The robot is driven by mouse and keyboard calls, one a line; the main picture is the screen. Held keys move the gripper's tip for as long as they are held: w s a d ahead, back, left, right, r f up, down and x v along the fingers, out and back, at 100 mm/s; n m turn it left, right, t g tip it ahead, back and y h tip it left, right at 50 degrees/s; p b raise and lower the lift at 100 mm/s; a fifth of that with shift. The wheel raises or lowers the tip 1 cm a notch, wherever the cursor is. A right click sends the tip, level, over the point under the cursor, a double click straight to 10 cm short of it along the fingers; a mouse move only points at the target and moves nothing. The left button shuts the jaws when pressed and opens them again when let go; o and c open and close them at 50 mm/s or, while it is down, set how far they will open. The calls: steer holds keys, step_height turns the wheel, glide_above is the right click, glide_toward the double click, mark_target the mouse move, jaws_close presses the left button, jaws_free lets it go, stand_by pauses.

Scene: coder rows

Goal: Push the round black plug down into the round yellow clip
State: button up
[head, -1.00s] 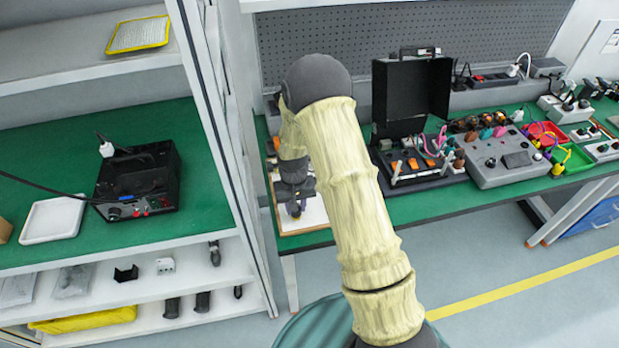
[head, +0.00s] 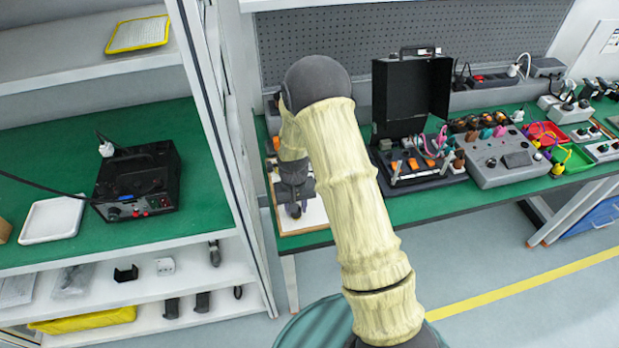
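My gripper (head: 294,208) points down over a white board with a tan frame (head: 312,224) at the left end of the green workbench. The fingertips are small and dark here, close to the board. I cannot tell whether they are open or shut, or whether they touch anything. My own arm and wrist cover much of the board. I cannot make out the round black plug or the round yellow clip; they may be hidden by the gripper or too small to see.
An open black case (head: 412,95) with probes and cables stands right of my arm, with a grey control box (head: 505,157) beyond it. A shelf unit's white post (head: 222,150) rises close on the left. A grey pegboard (head: 330,45) backs the bench.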

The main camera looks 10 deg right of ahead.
steer(key=o, duration=0.3)
steer(key=shift+o, duration=0.2)
step_height(320, 180, up, 17)
steer(key=b, duration=0.1)
steer(key=shift+r, duration=0.2)
stand_by(0.6)
steer(key=s+d+r+t, duration=0.1)
steer(key=s+d+r, duration=0.1)
steer(key=s, duration=0.7)
steer(key=s+d+r+t, duration=0.1)
steer(key=s+d, duration=0.2)
steer(key=s, duration=0.5)
steer(key=shift+s+d+r+t, duration=0.2)
steer(key=shift+s+r+t, duration=0.1)
steer(key=shift+s+r, duration=0.1)
